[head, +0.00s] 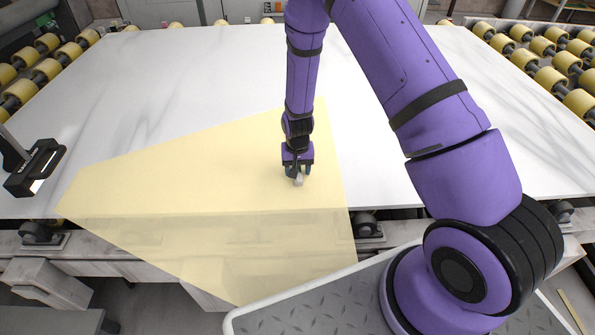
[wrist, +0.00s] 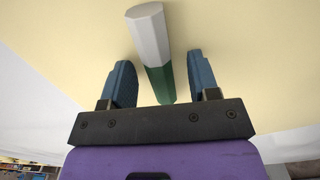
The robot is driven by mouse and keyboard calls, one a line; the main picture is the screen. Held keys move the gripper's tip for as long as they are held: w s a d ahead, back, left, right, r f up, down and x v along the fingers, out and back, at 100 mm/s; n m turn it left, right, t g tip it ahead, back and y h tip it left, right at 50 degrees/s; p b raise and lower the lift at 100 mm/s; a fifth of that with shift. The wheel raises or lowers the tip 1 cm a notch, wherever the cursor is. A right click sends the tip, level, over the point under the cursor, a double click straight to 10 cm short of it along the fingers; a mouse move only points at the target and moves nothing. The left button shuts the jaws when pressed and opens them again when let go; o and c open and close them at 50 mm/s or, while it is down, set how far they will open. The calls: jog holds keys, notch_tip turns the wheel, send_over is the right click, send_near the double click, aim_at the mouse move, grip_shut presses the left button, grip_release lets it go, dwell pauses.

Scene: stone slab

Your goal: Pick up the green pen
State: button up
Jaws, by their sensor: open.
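The green pen (wrist: 158,75) is a faceted stick with a whitish end and a green end. In the wrist view it lies between the two blue-grey fingers of my gripper (wrist: 162,80), with a gap on each side. Its white end reaches past the fingertips and its green end points to the palm. My gripper (head: 298,178) is open and points down close to the slab in the head view. There only the pale end of the pen (head: 299,181) shows at the fingertips; the rest is hidden by the gripper.
The white stone slab (head: 180,80) is broad and mostly clear. A yellow tinted area (head: 200,180) covers its near middle and runs over the front edge. A black device (head: 35,168) stands at the left edge. Yellow rollers (head: 45,68) line both sides.

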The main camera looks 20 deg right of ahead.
jog(key=shift+c, duration=0.4)
jog(key=c, duration=0.8)
jog(key=shift+c, duration=0.2)
jog(key=shift+r, duration=0.15)
